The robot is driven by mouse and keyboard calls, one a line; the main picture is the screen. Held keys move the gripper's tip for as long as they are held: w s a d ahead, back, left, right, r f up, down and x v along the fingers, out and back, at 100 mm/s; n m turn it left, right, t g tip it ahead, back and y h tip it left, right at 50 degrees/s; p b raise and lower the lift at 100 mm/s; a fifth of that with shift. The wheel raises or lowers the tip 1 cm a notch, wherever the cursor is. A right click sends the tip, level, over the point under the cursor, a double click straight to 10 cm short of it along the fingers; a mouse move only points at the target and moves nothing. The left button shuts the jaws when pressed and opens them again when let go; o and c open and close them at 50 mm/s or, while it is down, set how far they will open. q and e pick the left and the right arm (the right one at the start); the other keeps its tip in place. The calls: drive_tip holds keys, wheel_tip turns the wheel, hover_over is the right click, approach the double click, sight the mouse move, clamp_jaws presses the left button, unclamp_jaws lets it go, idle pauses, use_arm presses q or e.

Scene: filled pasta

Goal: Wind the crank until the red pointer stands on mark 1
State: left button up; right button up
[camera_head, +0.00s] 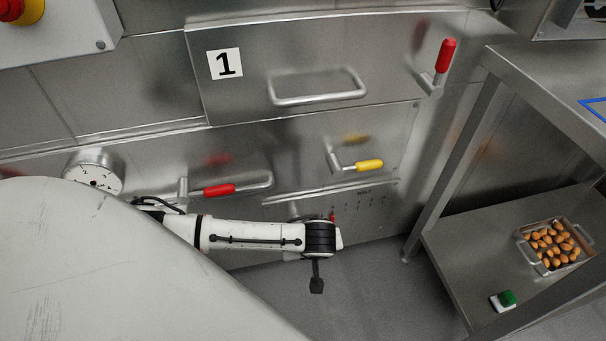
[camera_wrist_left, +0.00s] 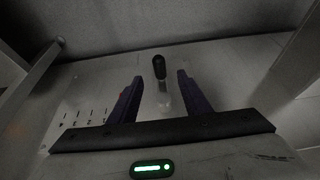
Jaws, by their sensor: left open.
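The crank shows in the left wrist view as a dark grip (camera_wrist_left: 159,67) on a pale metal stem. My left gripper (camera_wrist_left: 160,77) is open, with one dark finger on each side of the crank grip and gaps on both sides. In the head view my left wrist (camera_head: 320,238) is in front of the lower panel and hides most of the crank. The small red pointer (camera_head: 332,217) shows just above my wrist, near the left end of the visible row of marks (camera_head: 365,199). The mark numbers are too small to read. My right gripper is out of view.
Above are a red-handled lever (camera_head: 219,189), a yellow-handled lever (camera_head: 369,165), a drawer-like front labelled 1 (camera_head: 225,64) and a raised red handle (camera_head: 445,55). A round numbered dial (camera_head: 93,172) is left.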

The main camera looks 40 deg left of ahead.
use_arm(q)
drive_tip(key=b+x, duration=0.8)
drive_tip(key=x, duration=0.1)
drive_tip(key=shift+d, duration=0.1)
drive_tip(key=shift+b+x, duration=0.5)
drive_tip(key=shift+x, duration=0.25)
drive_tip(key=shift+w+f, duration=0.1)
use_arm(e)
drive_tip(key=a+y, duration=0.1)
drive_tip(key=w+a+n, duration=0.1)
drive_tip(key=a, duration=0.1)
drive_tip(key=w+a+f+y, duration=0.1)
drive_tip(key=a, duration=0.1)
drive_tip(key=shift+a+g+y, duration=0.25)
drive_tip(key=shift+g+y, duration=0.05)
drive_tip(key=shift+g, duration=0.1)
use_arm(q)
drive_tip(key=c, duration=1)
drive_tip(key=shift+o, duration=0.2)
